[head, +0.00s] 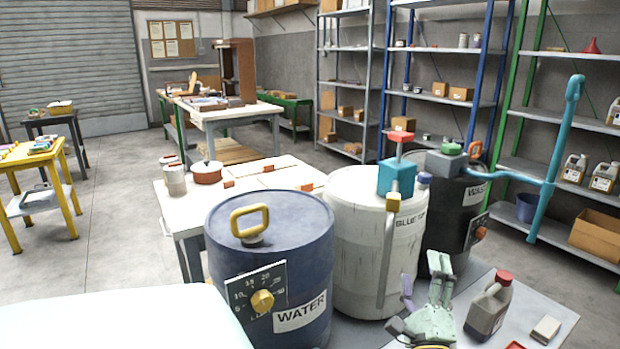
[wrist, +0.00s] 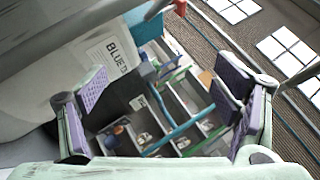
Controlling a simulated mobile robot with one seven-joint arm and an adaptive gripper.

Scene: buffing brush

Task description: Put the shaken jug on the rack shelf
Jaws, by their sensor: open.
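A dark grey-brown jug (head: 487,310) with a red cap stands upright on the grey table (head: 552,322) at the lower right of the head view. My gripper (head: 440,268) is just left of the jug, fingers pointing up, open and empty. In the wrist view its two purple-padded fingers (wrist: 163,85) are spread wide with nothing between them; the jug is not seen there. The green-framed rack (head: 530,165) stands at the right behind the barrels. Its middle shelf holds several pale jugs (head: 600,178).
A blue water barrel (head: 270,250), a white barrel (head: 355,240) and a black barrel (head: 450,215) stand close to my gripper. A teal pipe (head: 556,150) rises before the rack. A small pale block (head: 546,328) lies right of the jug.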

